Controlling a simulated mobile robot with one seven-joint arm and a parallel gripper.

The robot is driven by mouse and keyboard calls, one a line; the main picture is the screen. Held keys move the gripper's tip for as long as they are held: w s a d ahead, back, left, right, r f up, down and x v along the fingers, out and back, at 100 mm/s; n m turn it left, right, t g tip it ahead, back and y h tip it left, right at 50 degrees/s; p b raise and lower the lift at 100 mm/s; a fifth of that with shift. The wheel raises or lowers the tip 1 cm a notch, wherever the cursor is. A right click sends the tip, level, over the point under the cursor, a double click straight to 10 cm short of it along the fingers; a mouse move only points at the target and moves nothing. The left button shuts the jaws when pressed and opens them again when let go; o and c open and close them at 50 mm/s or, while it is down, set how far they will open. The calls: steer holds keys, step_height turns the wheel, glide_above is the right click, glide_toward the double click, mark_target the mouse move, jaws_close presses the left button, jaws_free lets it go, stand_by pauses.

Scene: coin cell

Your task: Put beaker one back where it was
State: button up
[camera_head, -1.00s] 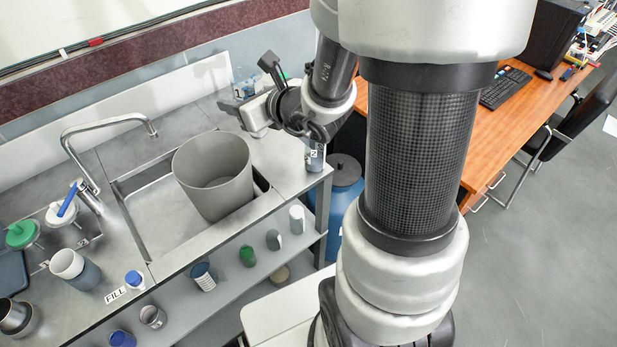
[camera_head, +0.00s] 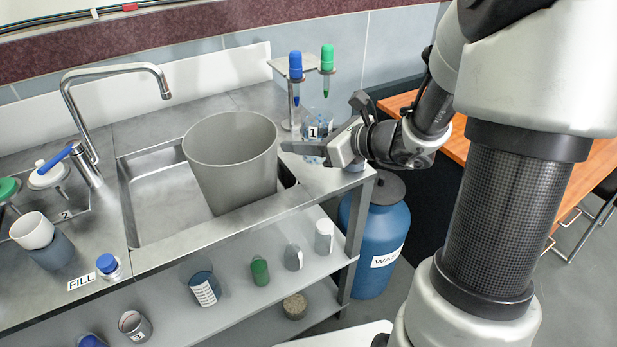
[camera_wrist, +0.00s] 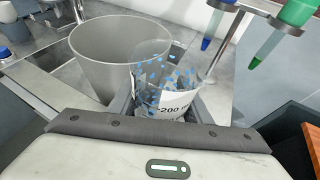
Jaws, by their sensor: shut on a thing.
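Beaker one (camera_head: 317,122) is clear, carries a "1" label and has blue marks or bits on it. It is at the right end of the counter, right of the large grey bin. My gripper (camera_head: 312,150) is shut on it, with a grey finger across its lower part. In the wrist view, beaker one (camera_wrist: 152,72) is upright between the fingers, with a "200 ml" label. Its base is hidden, so I cannot tell whether it touches the counter (camera_head: 325,183).
A stand with a blue pipette (camera_head: 296,66) and a green pipette (camera_head: 327,60) is close behind beaker one. The grey bin (camera_head: 230,165) stands in the sink to the left. A blue waste drum (camera_head: 375,250) is below the counter's right end. Several vessels are on the lower shelf.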

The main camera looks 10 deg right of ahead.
mark_target(304, 174)
step_height(304, 174, down, 7)
steer(key=shift+r+b, duration=0.2)
steer(key=shift+b, duration=0.75)
steer(key=shift+f, duration=0.1)
steer(key=shift+f, duration=0.15)
steer(key=o, duration=1.1)
steer(key=shift+r, duration=0.4)
steer(key=p+v, duration=0.2)
steer(key=v, duration=1)
steer(key=shift+p, duration=0.4)
steer(key=shift+s+a+f, duration=0.1)
